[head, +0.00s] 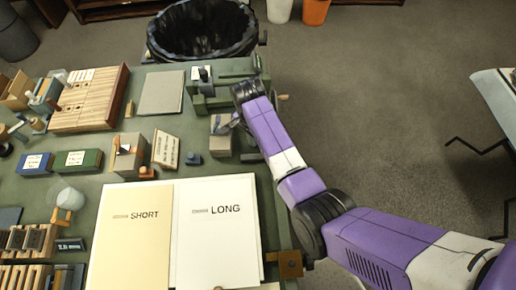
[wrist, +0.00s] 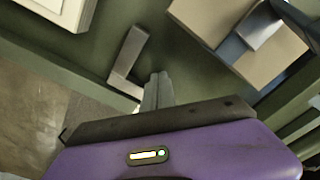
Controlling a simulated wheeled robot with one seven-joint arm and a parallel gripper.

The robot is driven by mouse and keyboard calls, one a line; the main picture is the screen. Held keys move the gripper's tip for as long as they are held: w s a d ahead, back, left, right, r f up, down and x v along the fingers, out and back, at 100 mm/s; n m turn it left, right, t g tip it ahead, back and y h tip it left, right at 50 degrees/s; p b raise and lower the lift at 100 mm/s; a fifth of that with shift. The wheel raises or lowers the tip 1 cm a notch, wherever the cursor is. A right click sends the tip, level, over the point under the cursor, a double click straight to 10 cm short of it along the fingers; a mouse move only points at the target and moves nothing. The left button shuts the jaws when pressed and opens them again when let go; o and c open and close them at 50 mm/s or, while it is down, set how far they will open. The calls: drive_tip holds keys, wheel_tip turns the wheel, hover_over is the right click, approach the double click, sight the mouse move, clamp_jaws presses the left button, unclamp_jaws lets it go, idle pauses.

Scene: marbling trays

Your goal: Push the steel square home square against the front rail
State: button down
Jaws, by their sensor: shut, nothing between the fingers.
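The steel square (wrist: 130,58) is a grey L-shaped piece lying on the green bench in the wrist view. Its short leg lies close beside the green front rail (wrist: 62,77) at the bench edge; I cannot tell whether they touch. My gripper (wrist: 158,78) is shut and empty, its fingertips just right of the square's short leg. Whether they touch it is unclear. In the head view my purple arm reaches over the bench's right edge and hides most of the gripper and the square.
A beige block with a steel piece (wrist: 215,22) stands right of the fingers. A white board (wrist: 60,10) lies to their left. In the head view, the LONG sheet (head: 222,235) and a small blue block (head: 193,159) are nearby. A black-lined bin (head: 200,30) stands behind the bench.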

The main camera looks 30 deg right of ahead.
drive_tip(key=shift+s+d+p, duration=0.25)
drive_tip(key=shift+d+p, duration=0.1)
drive_tip(key=shift+d, duration=0.25)
idle(0.9)
drive_tip(key=shift+r, duration=0.1)
drive_tip(key=shift+w+a+r+p, duration=0.1)
drive_tip(key=shift+a+r+p, duration=0.1)
drive_tip(key=shift+r+p, duration=0.95)
drive_tip(key=shift+w+a+r, duration=0.1)
drive_tip(key=shift+a+r, duration=0.05)
drive_tip(key=shift+r, duration=0.5)
drive_tip(key=shift+w+a+r, duration=0.1)
drive_tip(key=shift+a+r, duration=0.05)
drive_tip(key=shift+r, duration=0.45)
drive_tip(key=shift+s, duration=0.1)
